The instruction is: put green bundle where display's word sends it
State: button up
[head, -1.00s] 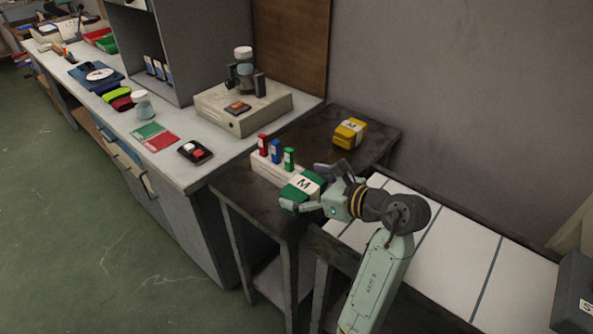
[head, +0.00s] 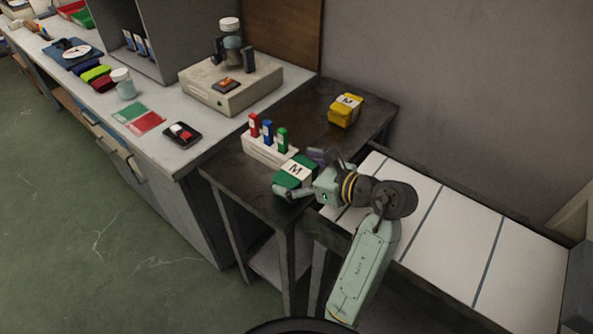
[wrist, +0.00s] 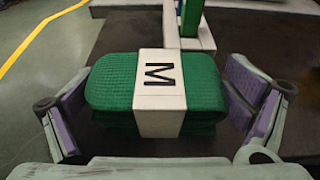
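The green bundle (head: 291,174) is a folded green knit with a white band marked M. It sits on the dark side table (head: 237,176), just in front of a white rack. My gripper (head: 302,176) is open around it. I cannot make out any display word.
The white rack (head: 268,151) holds red, blue and green upright pieces. A yellow bundle marked M (head: 345,110) lies at the table's back. A beige machine (head: 235,88) stands on the counter, left. A pale, dark-striped surface (head: 465,235) lies to the right.

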dwell(0.3)
jog(key=shift+r, duration=0.25)
jog(key=v, duration=1.2)
